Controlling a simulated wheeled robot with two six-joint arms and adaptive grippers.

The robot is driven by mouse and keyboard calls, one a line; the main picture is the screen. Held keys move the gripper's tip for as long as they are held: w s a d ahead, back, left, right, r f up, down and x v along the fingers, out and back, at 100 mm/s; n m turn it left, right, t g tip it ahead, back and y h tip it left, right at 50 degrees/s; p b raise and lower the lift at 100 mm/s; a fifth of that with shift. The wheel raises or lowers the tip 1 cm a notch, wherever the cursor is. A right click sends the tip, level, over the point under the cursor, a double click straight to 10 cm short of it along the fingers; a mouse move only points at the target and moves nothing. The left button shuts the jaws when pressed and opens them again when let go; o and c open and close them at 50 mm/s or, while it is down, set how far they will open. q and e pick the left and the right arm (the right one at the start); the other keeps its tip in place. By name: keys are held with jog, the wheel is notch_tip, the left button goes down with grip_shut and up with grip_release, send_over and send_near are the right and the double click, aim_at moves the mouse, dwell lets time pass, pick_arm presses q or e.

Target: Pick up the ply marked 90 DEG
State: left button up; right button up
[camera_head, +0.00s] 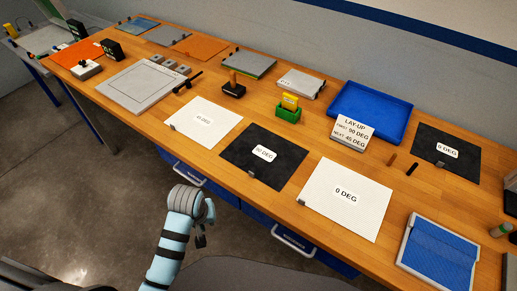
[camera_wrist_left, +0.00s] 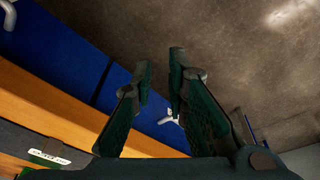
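The ply marked 90 DEG is a black square sheet (camera_head: 252,170) with a white label, lying flat near the front edge of the table in the head view. A small grey clip or tab sits at its front edge. My left gripper (camera_head: 203,240) hangs in front of the table edge, left of and apart from this ply. In the left wrist view my left gripper (camera_wrist_left: 161,62) has its two fingers apart with nothing between them. A dark sheet (camera_wrist_left: 18,140) with a label shows at lower left there; its text is unreadable. My right gripper is not in view.
A white 45 DEG ply (camera_head: 193,125) lies left of the black one, a white 0 DEG ply (camera_head: 340,215) right. Another black ply (camera_head: 430,145) lies farther right. A lay-up card (camera_head: 352,131) stands before a blue tray (camera_head: 365,105). Blue drawers (camera_wrist_left: 65,40) sit below the tabletop.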

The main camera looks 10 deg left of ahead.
pick_arm(q)
jog(key=w+d+r+n+g, duration=0.1)
jog(key=w+d+r+n, duration=0.15)
jog(key=w, duration=0.35)
jog(key=w+d+r+n, duration=0.2)
jog(key=w+r, duration=0.1)
jog(key=w, duration=0.3)
notch_tip(320, 180, up, 9)
jog(key=n+g+b, duration=0.1)
jog(key=n+b, duration=0.1)
jog(key=n, duration=0.2)
send_over(252, 173)
jog(key=shift+h, duration=0.3)
notch_tip(252, 173, down, 12)
jog(key=shift+w+r+b, duration=0.1)
jog(key=shift+r+b, duration=0.15)
jog(key=shift+b, duration=0.15)
jog(key=shift+a+r, duration=0.1)
grip_shut()
